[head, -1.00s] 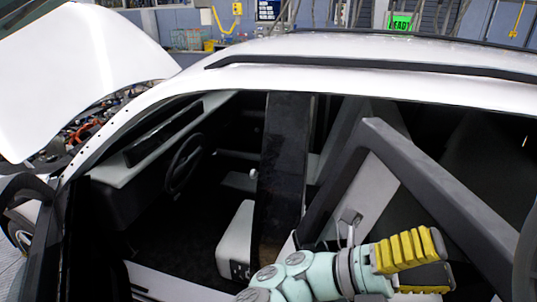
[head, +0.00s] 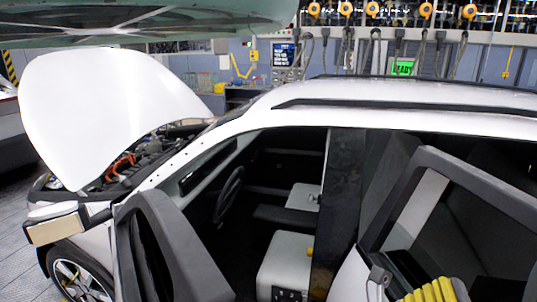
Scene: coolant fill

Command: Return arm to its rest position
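My gripper (head: 431,291) shows only as yellow ribbed finger padding at the bottom edge, right of centre. The rest of it and most of my arm are cut off below the picture. I cannot tell whether its fingers are apart or together, and I see nothing held in the visible part. It appears in front of the white car's (head: 420,103) open rear door (head: 480,185).
The front door (head: 180,245) also stands open, with a seat (head: 285,262) and steering wheel (head: 229,195) inside. The white hood (head: 95,105) is raised over the engine bay (head: 130,165). A green READY screen (head: 403,66) hangs at the back. Grey floor (head: 20,240) is clear at left.

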